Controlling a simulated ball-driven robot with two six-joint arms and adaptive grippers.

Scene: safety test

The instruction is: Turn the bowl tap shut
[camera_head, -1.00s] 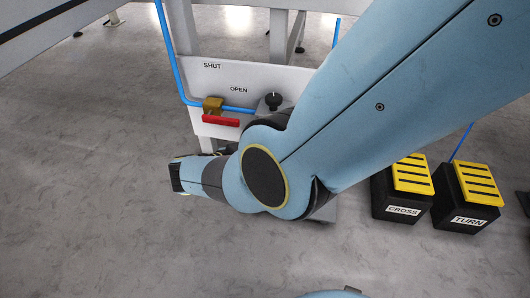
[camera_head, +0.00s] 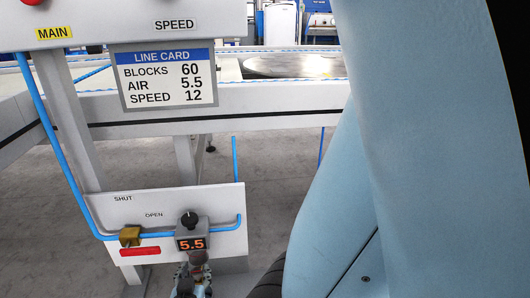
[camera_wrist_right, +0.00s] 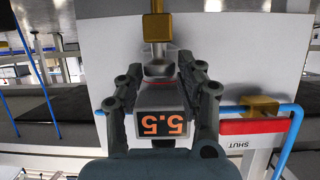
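A brass tap (camera_head: 130,237) sits on the blue pipe on a white panel (camera_head: 215,205), with a red lever (camera_head: 140,251) lying level, along the pipe. SHUT and OPEN are printed above. In the right wrist view, upside down, the tap (camera_wrist_right: 260,106) and lever (camera_wrist_right: 255,127) are at the right. A grey unit (camera_head: 190,242) shows 5.5, with a black knob on top. Another brass fitting (camera_wrist_right: 155,25) shows beyond it in the wrist view. My right gripper (camera_wrist_right: 157,68) is open, its fingers either side of the grey unit. Contact is unclear. My left gripper is out of view.
Above the panel hangs a line card (camera_head: 162,78) reading BLOCKS 60, AIR 5.5, SPEED 12. A white table frame (camera_head: 265,97) runs behind it. My right arm covers the right of the head view. Open floor lies left of the panel.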

